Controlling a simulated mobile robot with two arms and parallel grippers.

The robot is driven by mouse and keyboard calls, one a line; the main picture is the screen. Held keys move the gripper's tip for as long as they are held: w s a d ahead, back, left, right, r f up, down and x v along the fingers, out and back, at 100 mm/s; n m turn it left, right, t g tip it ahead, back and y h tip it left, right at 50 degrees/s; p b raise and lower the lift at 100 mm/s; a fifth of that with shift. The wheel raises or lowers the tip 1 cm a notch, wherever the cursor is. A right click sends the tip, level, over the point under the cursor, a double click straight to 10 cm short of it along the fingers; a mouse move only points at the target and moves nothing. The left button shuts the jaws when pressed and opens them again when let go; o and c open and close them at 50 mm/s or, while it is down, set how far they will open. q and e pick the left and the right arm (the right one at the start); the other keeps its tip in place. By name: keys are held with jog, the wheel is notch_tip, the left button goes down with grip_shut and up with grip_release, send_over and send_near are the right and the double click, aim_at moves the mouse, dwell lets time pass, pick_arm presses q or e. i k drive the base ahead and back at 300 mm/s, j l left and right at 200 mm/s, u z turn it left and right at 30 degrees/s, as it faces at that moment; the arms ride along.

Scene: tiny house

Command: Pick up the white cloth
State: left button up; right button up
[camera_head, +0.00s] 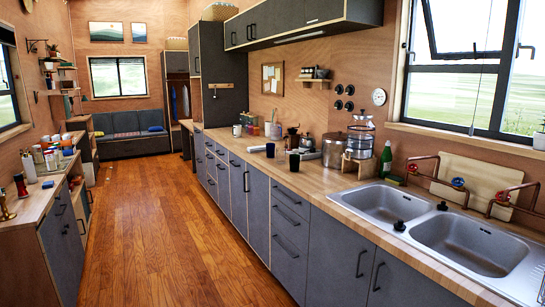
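I cannot make out a white cloth in the head view. Neither of my grippers shows in it. A small pale patch (47,184) lies on the left counter (32,199), too small to tell what it is.
A long wooden counter (245,150) over grey cabinets runs along the right, with a double sink (465,242), a green bottle (386,158), a glass dispenser (360,138) and dark mugs. Bottles and jars crowd the left counter. The wooden floor (165,220) between is clear back to a grey sofa (130,130).

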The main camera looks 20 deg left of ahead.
aim_at(254, 149)
jog(key=i+j+u, duration=0.45)
jog(key=i, duration=0.2)
jog(key=i+j+u, duration=0.25)
jog(key=i, duration=0.35)
jog(key=i+j+u, duration=0.25)
jog(key=i, duration=0.35)
jog(key=i+u, duration=0.3)
jog(key=i, duration=0.3)
jog(key=i+j+z, duration=0.1)
jog(key=i+z, duration=0.2)
jog(key=i, duration=0.2)
jog(key=i+j+z, duration=0.25)
jog(key=i, duration=0.3)
jog(key=i+j+z, duration=0.3)
jog(key=i, duration=0.2)
jog(key=i+j+z, duration=0.25)
jog(key=i+j, duration=0.1)
jog(key=i, duration=0.1)
